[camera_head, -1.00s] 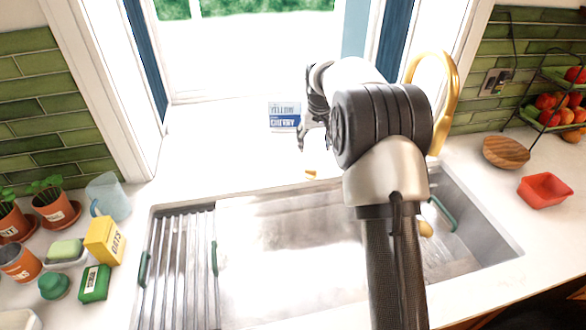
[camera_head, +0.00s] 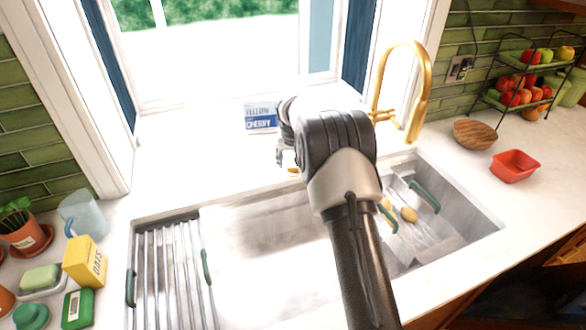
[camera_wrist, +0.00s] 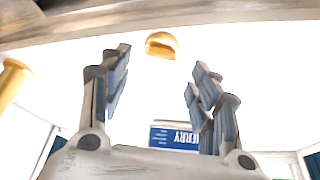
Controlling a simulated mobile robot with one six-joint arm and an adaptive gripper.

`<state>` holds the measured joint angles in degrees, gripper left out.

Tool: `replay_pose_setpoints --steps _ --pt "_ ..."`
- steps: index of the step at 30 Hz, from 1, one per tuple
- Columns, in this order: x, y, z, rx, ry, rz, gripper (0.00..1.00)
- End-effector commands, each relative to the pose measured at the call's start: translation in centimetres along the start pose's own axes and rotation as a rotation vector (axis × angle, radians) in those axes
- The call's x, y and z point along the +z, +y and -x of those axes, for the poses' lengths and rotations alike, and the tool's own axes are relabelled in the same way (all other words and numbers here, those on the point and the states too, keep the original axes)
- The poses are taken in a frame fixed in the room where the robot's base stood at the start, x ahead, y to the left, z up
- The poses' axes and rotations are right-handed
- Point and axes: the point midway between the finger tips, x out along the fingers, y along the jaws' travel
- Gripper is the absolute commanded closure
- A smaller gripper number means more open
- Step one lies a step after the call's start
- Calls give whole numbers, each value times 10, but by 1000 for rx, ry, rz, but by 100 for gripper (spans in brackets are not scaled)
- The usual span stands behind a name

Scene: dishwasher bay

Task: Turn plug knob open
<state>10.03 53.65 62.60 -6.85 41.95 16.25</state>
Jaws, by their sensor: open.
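The gold plug knob (camera_head: 293,171) sits on the white counter just behind the sink's back edge, partly hidden by my arm in the head view. In the wrist view the knob (camera_wrist: 162,44) shows as a small rounded gold piece, ahead of and roughly midway between my fingertips. My gripper (camera_wrist: 163,65) is open and empty, with a gap between its fingers and the knob in the picture. In the head view my gripper (camera_head: 281,156) hangs just behind and left of the knob. The steel sink (camera_head: 250,235) lies in front of the knob.
A gold faucet (camera_head: 424,85) rises to the right of my arm. A blue and white box (camera_head: 261,118) stands behind my gripper by the window. A drying rack (camera_head: 170,270) covers the sink's left part. A wooden bowl (camera_head: 475,134) and red container (camera_head: 514,167) are at right.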

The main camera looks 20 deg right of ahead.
Motion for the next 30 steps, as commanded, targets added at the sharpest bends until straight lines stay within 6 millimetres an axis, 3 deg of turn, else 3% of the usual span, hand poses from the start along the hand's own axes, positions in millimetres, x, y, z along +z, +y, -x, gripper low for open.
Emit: replay_pose_setpoints --steps 3,9,20,30 --pt "1 0 -24 0 -1 0 43" --pt "0 0 -45 0 0 0 43" --pt "-1 0 -48 0 1 0 43" --pt "0 0 -48 0 1 0 65"
